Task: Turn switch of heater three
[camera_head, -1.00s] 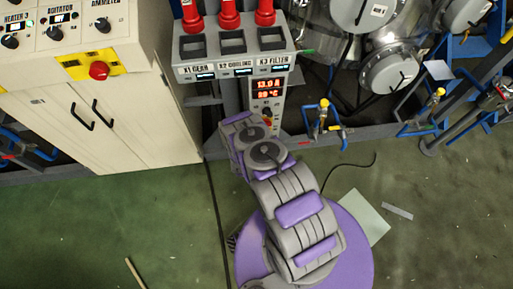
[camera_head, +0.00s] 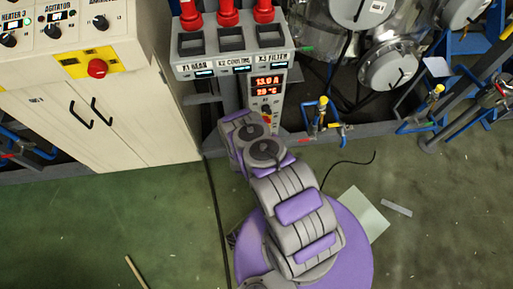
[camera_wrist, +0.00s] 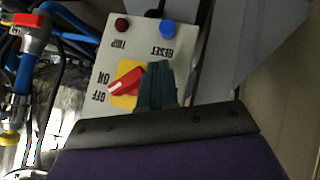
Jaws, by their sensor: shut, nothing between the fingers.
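The heater 3 knob (camera_head: 9,40) is black and sits under its label on the cream console at the far upper left of the head view. My gripper (camera_wrist: 158,70) shows in the wrist view as dark teal fingers, shut and empty. It is right beside a red rotary switch (camera_wrist: 126,81) on a yellow plate marked ON and OFF; I cannot tell whether they touch. This switch also shows small in the head view (camera_head: 267,118), below a red digital display. My arm hides the gripper in the head view.
A red emergency button (camera_head: 97,68) is on the console. Pipes and steel vessels (camera_head: 392,66) stand at the right. The green floor is mostly clear.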

